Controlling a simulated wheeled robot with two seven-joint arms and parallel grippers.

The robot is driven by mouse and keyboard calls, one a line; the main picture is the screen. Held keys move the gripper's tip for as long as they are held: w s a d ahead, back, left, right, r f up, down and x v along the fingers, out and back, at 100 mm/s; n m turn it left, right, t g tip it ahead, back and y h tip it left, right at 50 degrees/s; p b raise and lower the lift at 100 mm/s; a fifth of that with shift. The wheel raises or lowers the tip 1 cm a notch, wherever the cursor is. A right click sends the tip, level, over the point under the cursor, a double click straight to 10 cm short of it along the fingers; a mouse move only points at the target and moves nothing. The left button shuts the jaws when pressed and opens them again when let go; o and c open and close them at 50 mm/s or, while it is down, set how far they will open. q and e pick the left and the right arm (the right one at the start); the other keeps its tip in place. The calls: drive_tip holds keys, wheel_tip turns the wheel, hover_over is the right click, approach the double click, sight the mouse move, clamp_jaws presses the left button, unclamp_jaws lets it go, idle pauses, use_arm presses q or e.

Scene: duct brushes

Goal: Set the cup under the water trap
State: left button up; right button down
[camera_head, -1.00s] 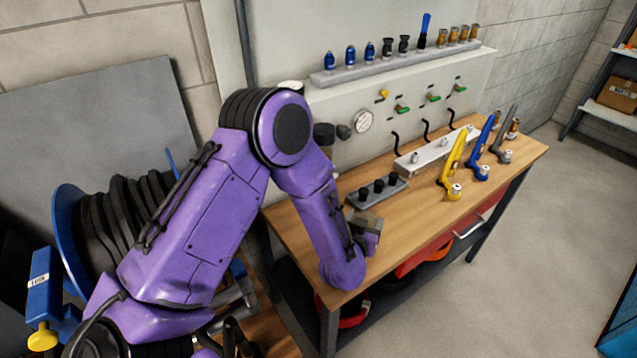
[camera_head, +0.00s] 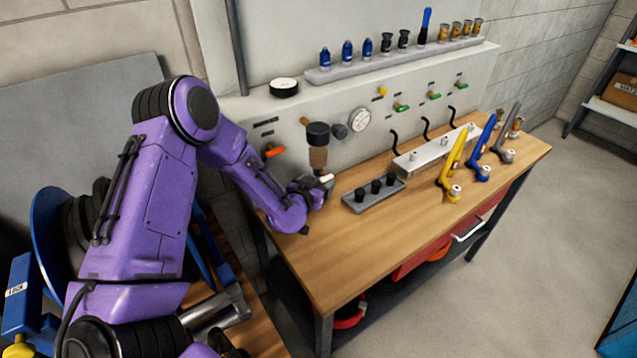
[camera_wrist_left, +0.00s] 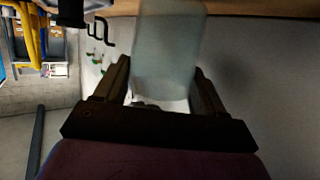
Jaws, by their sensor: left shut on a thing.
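The water trap (camera_head: 318,155), an amber bowl under a black cap, hangs on the grey panel above the bench's left end. My left gripper (camera_head: 320,187) is just below it, over the wooden bench. In the left wrist view my left gripper (camera_wrist_left: 160,82) is shut on a pale translucent cup (camera_wrist_left: 168,45), one finger on each side. A small white part of the cup (camera_head: 327,179) shows at the gripper in the head view, close under the trap's lower end. The gap between trap and cup is hard to tell. My right gripper is not in view.
A grey block with black fittings (camera_head: 375,192) sits on the bench (camera_head: 395,235) right of my gripper. A pressure gauge (camera_head: 360,120) and an orange-handled valve (camera_head: 275,152) are on the panel. Yellow, blue and grey tools stand farther right. The bench front is clear.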

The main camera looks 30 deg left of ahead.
use_arm(q)
drive_tip(key=shift+w+f, duration=0.15)
drive_tip(key=shift+f, duration=0.45)
drive_tip(key=shift+w+r, duration=0.1)
drive_tip(key=shift+r, duration=0.1)
drive_tip(key=shift+s+d+b, duration=0.1)
drive_tip(key=shift+s+b, duration=0.25)
drive_tip(key=shift+b, duration=0.05)
drive_tip(key=o, duration=0.9)
drive_tip(key=shift+f, duration=0.2)
drive_tip(key=shift+o, duration=1.1)
drive_tip(key=shift+w+f, duration=0.1)
drive_tip(key=shift+w, duration=0.05)
drive_tip(key=shift+r+p, duration=0.4)
drive_tip(key=shift+r, duration=0.15)
drive_tip(key=b+v, duration=0.2)
drive_tip(key=v, duration=1)
drive_tip(key=shift+f, duration=0.2)
